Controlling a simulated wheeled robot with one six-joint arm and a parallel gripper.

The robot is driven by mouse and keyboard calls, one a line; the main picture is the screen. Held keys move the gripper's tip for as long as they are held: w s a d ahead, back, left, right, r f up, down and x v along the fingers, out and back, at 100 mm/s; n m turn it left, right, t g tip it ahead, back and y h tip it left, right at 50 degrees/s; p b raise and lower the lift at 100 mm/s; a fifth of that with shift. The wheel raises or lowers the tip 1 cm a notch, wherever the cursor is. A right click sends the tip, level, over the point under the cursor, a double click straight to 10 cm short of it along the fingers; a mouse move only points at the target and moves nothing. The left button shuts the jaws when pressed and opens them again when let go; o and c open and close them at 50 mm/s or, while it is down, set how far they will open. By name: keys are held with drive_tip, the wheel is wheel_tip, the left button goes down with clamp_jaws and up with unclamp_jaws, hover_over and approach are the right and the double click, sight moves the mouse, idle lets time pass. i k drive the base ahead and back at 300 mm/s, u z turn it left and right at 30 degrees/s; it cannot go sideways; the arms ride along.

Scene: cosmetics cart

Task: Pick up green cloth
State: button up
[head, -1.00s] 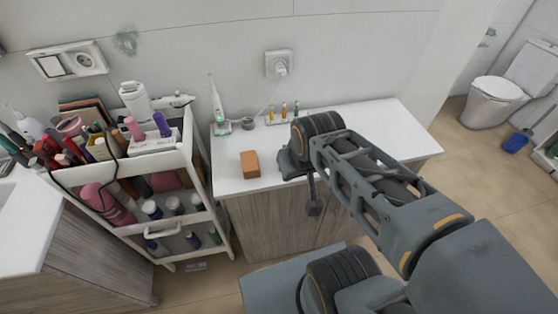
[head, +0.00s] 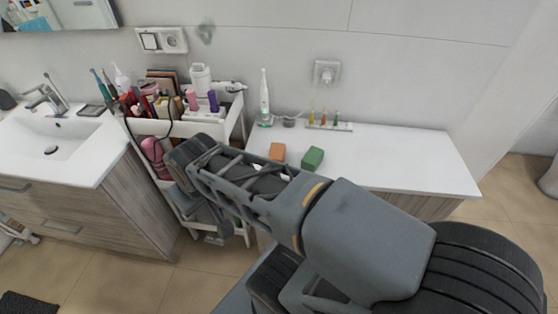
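The green cloth (head: 312,158) looks like a small green block and lies on the white counter. It is just right of an orange-brown block (head: 277,152), with a narrow gap between them. My gripper (head: 214,239) hangs low at the left end of my arm, in front of the cart and well away from the cloth. Its fingers are small and dark here, and I cannot tell whether they are open. My forearm passes in front of the counter's near left part, but the cloth's top is clear.
The cosmetics cart (head: 237,118) stands left of the counter (head: 400,160), full of bottles. An electric toothbrush (head: 264,98) and a rack of small vials (head: 330,125) stand along the wall. A sink (head: 55,140) is at far left. The counter's right half is bare.

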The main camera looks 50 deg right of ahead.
sight(312, 160)
drive_tip(key=u, duration=0.25)
drive_tip(key=k, duration=0.8)
drive_tip(key=z, duration=1.2)
drive_tip(key=i, duration=0.5)
